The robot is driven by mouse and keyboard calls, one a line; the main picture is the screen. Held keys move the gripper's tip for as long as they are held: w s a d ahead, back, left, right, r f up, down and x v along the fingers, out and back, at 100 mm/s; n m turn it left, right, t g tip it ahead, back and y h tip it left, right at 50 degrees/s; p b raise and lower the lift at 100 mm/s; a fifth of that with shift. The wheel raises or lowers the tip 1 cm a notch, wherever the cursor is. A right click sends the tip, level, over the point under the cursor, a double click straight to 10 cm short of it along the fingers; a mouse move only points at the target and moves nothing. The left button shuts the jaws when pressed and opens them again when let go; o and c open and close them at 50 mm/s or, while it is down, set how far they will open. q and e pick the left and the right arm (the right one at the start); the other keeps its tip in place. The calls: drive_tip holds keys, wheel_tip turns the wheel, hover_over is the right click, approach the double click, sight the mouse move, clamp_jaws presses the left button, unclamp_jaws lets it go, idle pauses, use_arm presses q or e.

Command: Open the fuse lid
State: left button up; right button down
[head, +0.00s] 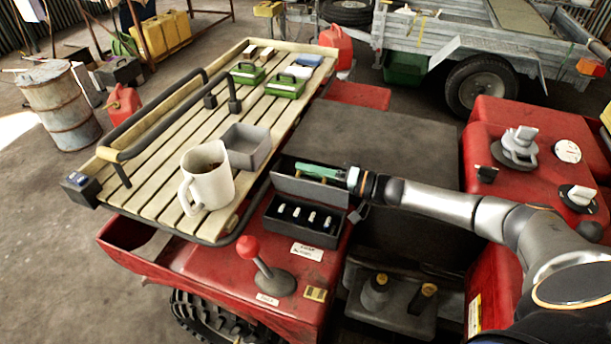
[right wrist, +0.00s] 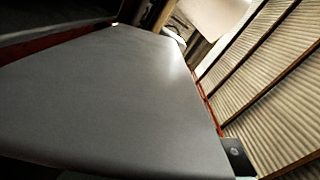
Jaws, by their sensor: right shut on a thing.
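The fuse box (head: 290,236) is a dark open box on the red body near the lever, with several pale fuses in a row inside. Its fuse lid (head: 298,188) stands raised at the back of the box, a dark grey panel tilted up. My right gripper (head: 312,171), with green fingers, is shut on the upper edge of the lid. The fingertips partly cover that edge. In the right wrist view the grip itself is not clearly visible. My left gripper is not in view.
A white mug (head: 212,188) and a grey tray (head: 262,152) stand on the slatted rack (head: 170,150) to the left. A red-knobbed lever (head: 248,247) rises in front of the box.

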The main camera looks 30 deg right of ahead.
drive_tip(key=shift+w+d+f, duration=0.2)
drive_tip(key=shift+w+d, duration=0.15)
drive_tip(key=shift+d, duration=0.05)
drive_tip(key=shift+w+d+f, duration=0.1)
drive_tip(key=shift+d, duration=0.05)
drive_tip(key=c, duration=0.9)
unclamp_jaws()
drive_tip(key=b+v, duration=0.1)
drive_tip(key=v, duration=1.1)
drive_tip(key=shift+s, duration=0.25)
drive_tip(key=shift+d, duration=0.1)
